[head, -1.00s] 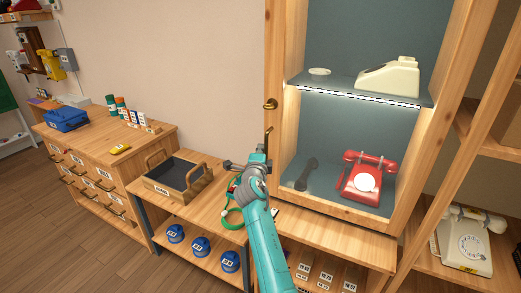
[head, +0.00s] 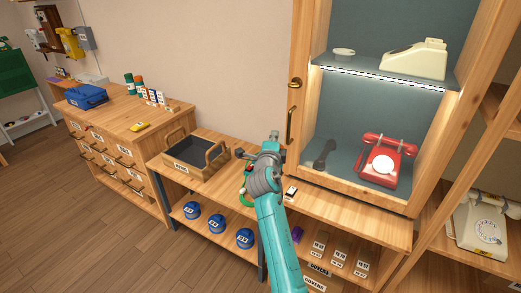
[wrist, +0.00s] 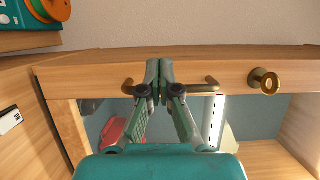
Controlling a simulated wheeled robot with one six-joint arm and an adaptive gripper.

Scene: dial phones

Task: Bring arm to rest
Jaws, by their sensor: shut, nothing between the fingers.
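My teal arm (head: 275,235) reaches up over the wooden bench in the head view. My gripper (head: 273,138) is at its end, just left of the glass cabinet's lower handle (head: 291,125). In the wrist view my gripper (wrist: 160,66) has its two fingers together with nothing between them. The brass bar handle (wrist: 205,87) runs behind the fingers there. I cannot tell whether they touch it.
The cabinet's round knob (head: 295,83) sits above the handle. Inside are a red dial phone (head: 388,160), a dark handset (head: 324,153) and a cream phone (head: 415,61). A dark tray (head: 195,156) stands left of my gripper.

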